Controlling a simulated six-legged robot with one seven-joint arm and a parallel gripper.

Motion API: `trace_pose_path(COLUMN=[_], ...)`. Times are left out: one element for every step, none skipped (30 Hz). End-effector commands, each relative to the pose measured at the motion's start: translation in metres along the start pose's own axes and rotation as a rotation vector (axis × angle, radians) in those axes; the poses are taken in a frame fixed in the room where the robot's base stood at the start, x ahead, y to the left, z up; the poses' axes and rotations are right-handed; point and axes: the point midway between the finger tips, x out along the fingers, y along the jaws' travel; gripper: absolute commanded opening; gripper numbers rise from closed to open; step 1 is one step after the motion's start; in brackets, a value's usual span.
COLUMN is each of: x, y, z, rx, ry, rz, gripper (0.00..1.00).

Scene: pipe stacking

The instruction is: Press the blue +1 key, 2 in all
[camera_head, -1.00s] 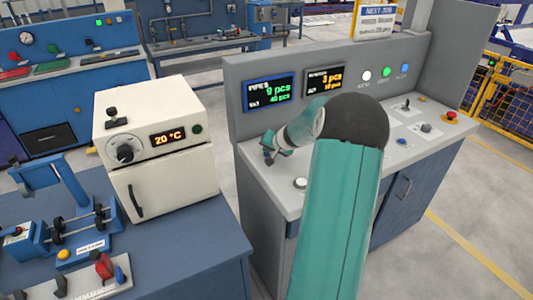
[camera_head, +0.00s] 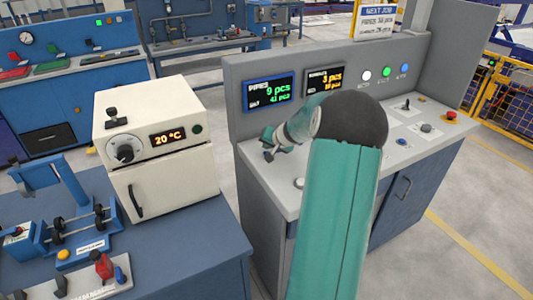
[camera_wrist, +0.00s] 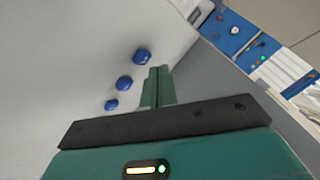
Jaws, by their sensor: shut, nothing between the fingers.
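Three blue keys show in a row on the pale console top in the wrist view: one (camera_wrist: 143,55) nearest my fingertips, one in the middle (camera_wrist: 124,83) and one lower left (camera_wrist: 111,105). Their labels are not readable, so I cannot tell which is +1. My gripper (camera_wrist: 158,86) is shut and empty, its fingers just right of the row. In the head view my gripper (camera_head: 270,146) is over the left end of the console top, below the left display (camera_head: 269,92). That display reads 9 pcs, with about 41 pcs on its lower line.
A second display (camera_head: 325,79) reads 3 pcs. White, green and blue lamps (camera_head: 387,71) are on the back panel. A red button (camera_head: 451,115) sits at the console's right. A cream oven (camera_head: 157,145) stands to the left. My forearm hides part of the console top.

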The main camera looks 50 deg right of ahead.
Motion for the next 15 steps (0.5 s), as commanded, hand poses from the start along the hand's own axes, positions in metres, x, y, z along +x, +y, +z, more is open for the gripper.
trace_pose_path(x=[0.000,0.000,0.000,-0.001,-0.002,-0.004,-0.006,-0.008,-0.010,-0.012,-0.014,-0.017,-0.019,-0.021,-0.023], y=[0.000,0.000,0.000,-0.001,-0.002,-0.003,-0.004,-0.006,-0.008,-0.009,-0.011,-0.012,-0.014,-0.015,-0.017], z=[0.000,0.000,-0.001,-0.001,-0.002,-0.004,-0.005,-0.006,-0.008,-0.009,-0.010,-0.012,-0.014,-0.015,-0.017], rx=[0.000,0.000,0.000,0.000,-0.001,-0.001,-0.001,-0.001,-0.002,-0.002,-0.002,-0.002,-0.002,-0.001,-0.001], ry=[0.000,0.000,0.001,0.001,0.001,0.002,0.003,0.003,0.002,0.002,0.002,0.002,0.002,0.002,0.002], rz=[0.000,0.000,0.000,0.000,0.000,0.000,0.000,0.000,-0.001,-0.001,0.000,0.000,0.000,0.000,-0.001], gripper=[0.00,0.00,0.00,0.00,0.00,0.00,0.00,0.00,0.00,0.00,0.00,0.00,0.00,0.00,0.00])
